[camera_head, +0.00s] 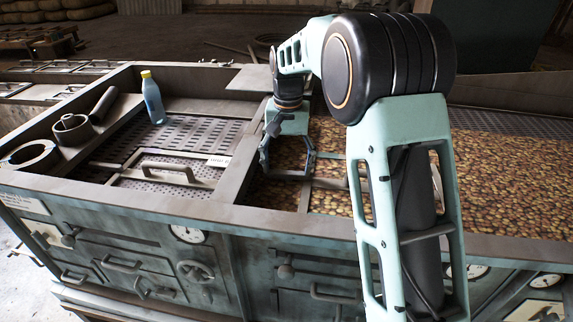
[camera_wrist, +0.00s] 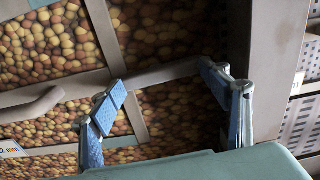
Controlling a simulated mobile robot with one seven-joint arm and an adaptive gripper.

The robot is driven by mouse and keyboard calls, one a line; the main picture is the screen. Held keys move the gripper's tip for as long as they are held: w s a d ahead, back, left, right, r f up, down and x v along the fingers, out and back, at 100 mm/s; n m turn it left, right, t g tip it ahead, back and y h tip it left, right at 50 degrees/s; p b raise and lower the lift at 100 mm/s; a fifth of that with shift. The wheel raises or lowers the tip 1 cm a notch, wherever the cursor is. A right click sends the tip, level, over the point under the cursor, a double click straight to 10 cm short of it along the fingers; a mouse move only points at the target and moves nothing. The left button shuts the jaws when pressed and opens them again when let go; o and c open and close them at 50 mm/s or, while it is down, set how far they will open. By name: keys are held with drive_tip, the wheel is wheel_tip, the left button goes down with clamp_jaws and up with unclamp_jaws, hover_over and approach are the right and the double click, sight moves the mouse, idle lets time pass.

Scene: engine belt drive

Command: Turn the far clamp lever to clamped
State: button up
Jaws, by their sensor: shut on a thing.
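My gripper (camera_head: 287,167) is over the walled bed, just right of its cross divider. In the wrist view my gripper (camera_wrist: 164,84) has its two blue-padded fingers set wide, one at each end of a grey bar (camera_wrist: 163,75), and is shut on it. The bar lies above a framed panel over brown, round produce. I cannot tell whether this bar is the far clamp lever, and no other thing can be made out surely as that lever. My arm hides part of the bed behind the gripper.
A blue bottle with a yellow cap (camera_head: 153,98) stands in the left bay. A grey handle (camera_head: 165,169) sits on a perforated panel there. A ring (camera_head: 30,155), a cup-like part (camera_head: 72,129) and a dark cylinder (camera_head: 103,104) lie on the left ledge. A divider wall (camera_head: 243,150) stands left of the gripper.

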sight(289, 172)
drive_tip(key=shift+s+d+f+m, duration=0.3)
drive_tip(key=shift+d+f, duration=0.25)
drive_tip(key=shift+f, duration=0.15)
drive_tip(key=shift+c, duration=0.2)
drive_tip(key=o, duration=1.2)
drive_tip(key=shift+w+f, duration=0.1)
drive_tip(key=shift+w, duration=0.1)
drive_tip(key=o, duration=0.3)
drive_tip(key=shift+a, duration=0.15)
drive_tip(key=shift+o, duration=0.2)
drive_tip(key=shift+w+a+r, duration=0.1)
drive_tip(key=shift+r, duration=0.1)
drive_tip(key=shift+r, duration=0.35)
wheel_tip(289, 172, up, 11)
drive_tip(key=shift+r, duration=0.15)
